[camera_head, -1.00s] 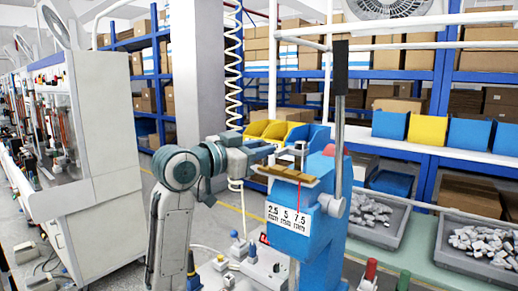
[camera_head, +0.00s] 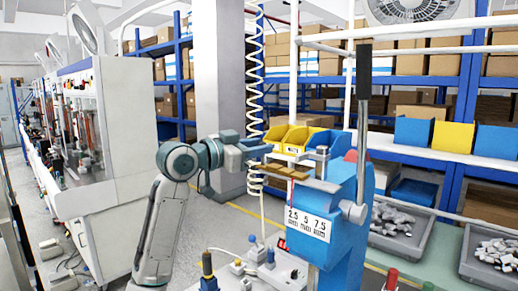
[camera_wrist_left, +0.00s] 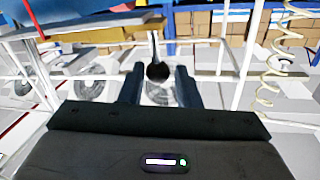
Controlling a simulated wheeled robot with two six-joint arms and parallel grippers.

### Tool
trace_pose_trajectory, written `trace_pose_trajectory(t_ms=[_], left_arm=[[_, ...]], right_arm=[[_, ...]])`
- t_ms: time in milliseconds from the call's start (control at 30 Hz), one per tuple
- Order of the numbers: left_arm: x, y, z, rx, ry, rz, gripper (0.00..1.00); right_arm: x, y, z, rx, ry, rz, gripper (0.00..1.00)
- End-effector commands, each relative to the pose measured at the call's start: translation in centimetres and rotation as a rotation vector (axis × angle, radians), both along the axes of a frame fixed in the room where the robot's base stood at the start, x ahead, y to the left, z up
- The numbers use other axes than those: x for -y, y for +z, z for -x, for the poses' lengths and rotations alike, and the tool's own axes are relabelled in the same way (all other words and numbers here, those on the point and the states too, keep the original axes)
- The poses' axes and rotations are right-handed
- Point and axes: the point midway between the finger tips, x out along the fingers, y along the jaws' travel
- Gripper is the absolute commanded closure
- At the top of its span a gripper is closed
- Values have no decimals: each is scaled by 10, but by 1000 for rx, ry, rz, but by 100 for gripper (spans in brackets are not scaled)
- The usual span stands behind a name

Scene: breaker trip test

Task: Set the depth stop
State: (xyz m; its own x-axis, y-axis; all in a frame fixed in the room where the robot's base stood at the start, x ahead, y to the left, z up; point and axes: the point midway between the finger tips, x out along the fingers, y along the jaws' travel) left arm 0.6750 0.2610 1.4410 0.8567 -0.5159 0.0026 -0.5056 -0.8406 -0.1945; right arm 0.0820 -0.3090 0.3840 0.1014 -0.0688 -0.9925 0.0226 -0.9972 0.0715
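The blue press (camera_head: 345,225) stands right of centre in the head view. A white label (camera_head: 308,223) reading 2.5, 5, 7.5 is on its front. Brass-coloured plates (camera_head: 290,172) and a silver post (camera_head: 322,162) are on its top. My left gripper (camera_head: 264,149) is left of the post, apart from it. In the left wrist view its two dark fingers (camera_wrist_left: 160,86) are open. A dark round knob on a metal rod (camera_wrist_left: 158,71) shows between and beyond the fingertips, with no visible contact. My right gripper is not in view.
The press's tall lever with a black handle (camera_head: 364,80) rises at its right. Yellow bins (camera_head: 297,138) are behind. Grey crates of metal parts (camera_head: 398,230) stand at right. A white cabinet (camera_head: 120,150) is at left.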

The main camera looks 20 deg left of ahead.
Motion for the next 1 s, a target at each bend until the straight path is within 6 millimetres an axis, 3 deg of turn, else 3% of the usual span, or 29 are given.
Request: trace_pose_trajectory(t_ms=[600, 1000], left_arm=[[-2, -2, 3, -1, -2, -2, 68], [-33, -5, 54, 0, 4, -6, 68]], right_arm=[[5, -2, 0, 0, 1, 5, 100], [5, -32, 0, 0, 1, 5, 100]])
